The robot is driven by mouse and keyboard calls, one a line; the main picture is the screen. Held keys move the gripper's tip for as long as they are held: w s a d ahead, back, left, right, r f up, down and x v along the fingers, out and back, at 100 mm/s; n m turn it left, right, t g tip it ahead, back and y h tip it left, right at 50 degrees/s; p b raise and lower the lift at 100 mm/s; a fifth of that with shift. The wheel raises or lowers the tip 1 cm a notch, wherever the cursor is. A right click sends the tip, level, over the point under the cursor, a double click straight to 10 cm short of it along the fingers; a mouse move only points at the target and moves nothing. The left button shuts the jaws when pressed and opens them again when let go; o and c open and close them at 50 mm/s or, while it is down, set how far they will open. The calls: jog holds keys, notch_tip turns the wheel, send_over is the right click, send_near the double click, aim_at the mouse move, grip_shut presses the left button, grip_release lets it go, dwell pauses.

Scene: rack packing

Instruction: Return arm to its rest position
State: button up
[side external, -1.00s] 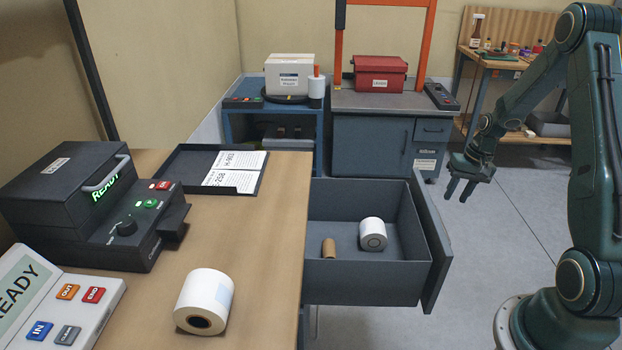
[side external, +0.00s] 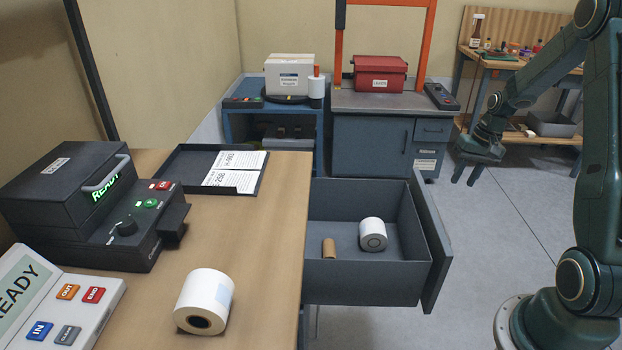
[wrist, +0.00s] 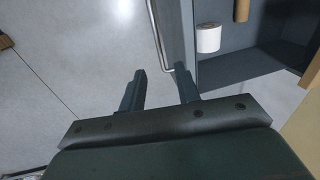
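My gripper (side external: 466,174) is at the right in the side external view, in the air to the right of the open drawer and apart from it. Its two fingers point down. In the wrist view my gripper (wrist: 160,82) shows its fingers spread apart, with only floor and the drawer front behind them. It is open and empty.
The open grey drawer (side external: 365,283) holds a white roll (side external: 373,234) and a brown core (side external: 329,248). A black printer (side external: 70,205) reads READY. A blue cabinet (side external: 370,145) stands behind. Floor around the arm is clear.

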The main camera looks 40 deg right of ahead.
jog(key=a+r+n+t+h, duration=0.15)
jog(key=a+r+n, duration=0.25)
jog(key=a+r, duration=1.15)
jog(key=s+a+r+n+t, duration=0.1)
jog(key=s+a+r+n, duration=0.1)
jog(key=s+a, duration=0.4)
jog(key=s+a+r+n+t, duration=0.1)
jog(key=s+a+r+n, duration=0.1)
jog(key=s+a, duration=0.5)
jog(key=shift+a+r+n, duration=0.4)
jog(key=shift+a+r, duration=0.05)
jog(key=shift+a, duration=0.55)
